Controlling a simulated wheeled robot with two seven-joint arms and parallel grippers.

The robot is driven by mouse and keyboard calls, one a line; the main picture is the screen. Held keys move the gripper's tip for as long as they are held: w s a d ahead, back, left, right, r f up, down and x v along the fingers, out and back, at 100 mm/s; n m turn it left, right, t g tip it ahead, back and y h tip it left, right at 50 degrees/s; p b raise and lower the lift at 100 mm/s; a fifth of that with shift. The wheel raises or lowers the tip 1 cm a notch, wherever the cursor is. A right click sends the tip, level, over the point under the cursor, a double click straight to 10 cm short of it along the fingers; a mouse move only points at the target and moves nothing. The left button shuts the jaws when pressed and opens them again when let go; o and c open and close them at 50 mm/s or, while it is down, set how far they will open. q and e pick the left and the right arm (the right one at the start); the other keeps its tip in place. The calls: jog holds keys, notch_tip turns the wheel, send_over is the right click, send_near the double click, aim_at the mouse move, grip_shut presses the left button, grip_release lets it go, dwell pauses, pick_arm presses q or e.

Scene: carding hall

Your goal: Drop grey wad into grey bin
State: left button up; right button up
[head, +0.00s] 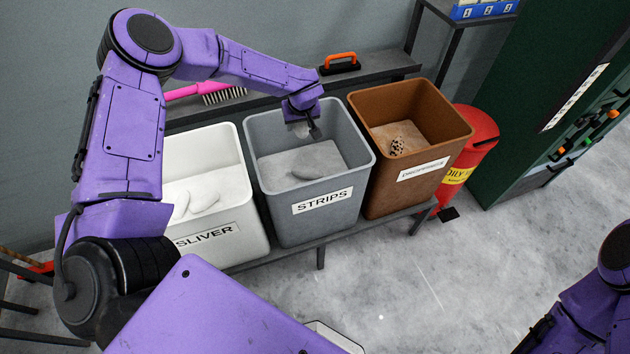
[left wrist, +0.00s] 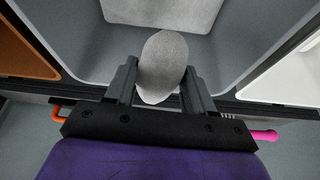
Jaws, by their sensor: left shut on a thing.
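The grey bin (head: 315,228), labelled STRIPS, stands in the middle of three bins, with a light grey layer (head: 283,168) and a small lump inside. My left gripper (head: 304,130) reaches down into the bin's mouth near its back wall. In the left wrist view, its two fingers (left wrist: 160,88) are shut on a rounded grey wad (left wrist: 163,60), above the bin's inside (left wrist: 85,50). In the head view, the wad is mostly hidden by the gripper. My right arm shows at the lower right edge; its gripper is not in view.
The white SLIVER bin (head: 243,238) stands to the left and the brown bin (head: 425,195) to the right, on a low bench. A pink brush (head: 205,92) and an orange-handled tool (head: 340,62) lie behind.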

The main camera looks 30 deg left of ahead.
pick_arm(q)
jog(key=o, duration=1.1)
jog(key=shift+r, duration=0.15)
jog(key=b+v, duration=0.1)
jog(key=v, duration=0.9)
jog(key=shift+s+r, duration=0.1)
jog(key=shift+r, duration=0.1)
